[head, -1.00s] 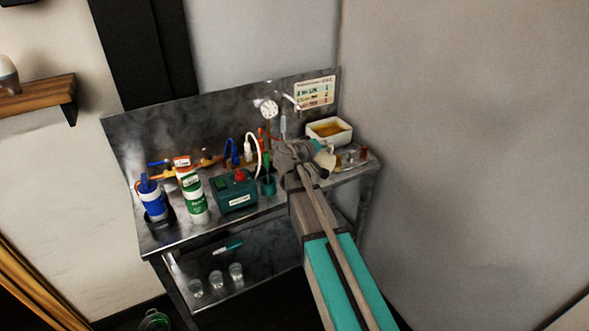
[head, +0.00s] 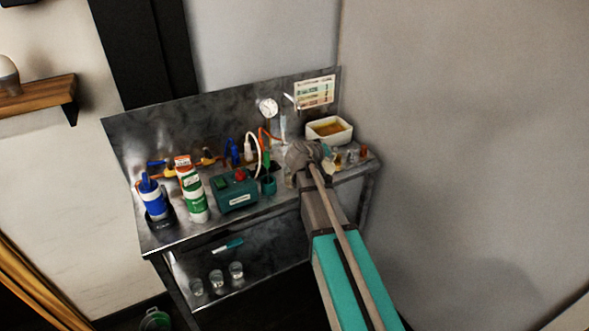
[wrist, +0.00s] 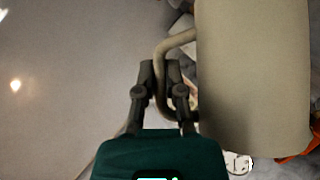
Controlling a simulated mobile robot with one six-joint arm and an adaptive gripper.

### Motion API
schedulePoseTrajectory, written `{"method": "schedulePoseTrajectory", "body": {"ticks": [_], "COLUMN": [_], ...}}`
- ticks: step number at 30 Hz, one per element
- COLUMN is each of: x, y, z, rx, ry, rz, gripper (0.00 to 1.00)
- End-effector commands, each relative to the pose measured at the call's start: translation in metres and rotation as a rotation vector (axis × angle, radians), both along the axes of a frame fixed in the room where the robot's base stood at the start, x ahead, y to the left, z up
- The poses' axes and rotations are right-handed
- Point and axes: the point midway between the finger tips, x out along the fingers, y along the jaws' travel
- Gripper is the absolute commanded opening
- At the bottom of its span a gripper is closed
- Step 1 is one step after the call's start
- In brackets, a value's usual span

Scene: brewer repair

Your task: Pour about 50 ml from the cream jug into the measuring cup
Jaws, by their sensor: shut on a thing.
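The cream jug (wrist: 253,75) fills the right of the wrist view, a smooth beige body with a curved handle on its left. My gripper (wrist: 160,72) is shut on that handle. In the head view my gripper (head: 306,154) is over the right part of the steel bench. Only a small pale part of the jug (head: 328,166) shows beside it there; the rest is hidden by my arm. I cannot see the jug's contents or any stream. I cannot make out the measuring cup for certain; a glassy shape (head: 289,178) shows just left of my gripper.
A white tub of amber liquid (head: 329,139) stands behind, with small jars (head: 352,157) to the right. A green box (head: 234,195), white-green bottle (head: 196,205) and blue bottle (head: 154,202) stand left. Several glasses (head: 216,279) are on the lower shelf. A wall rises at right.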

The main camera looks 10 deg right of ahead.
Motion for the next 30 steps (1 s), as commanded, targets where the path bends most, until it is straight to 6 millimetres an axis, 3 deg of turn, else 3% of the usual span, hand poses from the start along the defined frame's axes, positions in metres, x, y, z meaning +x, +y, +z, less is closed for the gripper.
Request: {"method": "schedulePoseTrajectory", "body": {"ticks": [12, 30], "x": [-0.002, -0.002], "y": [-0.010, -0.011], "z": [-0.022, -0.024], "rx": [0.121, 0.146], "ry": [-0.024, -0.029], "rz": [-0.001, 0.000], "gripper": [0.00, 0.00]}}
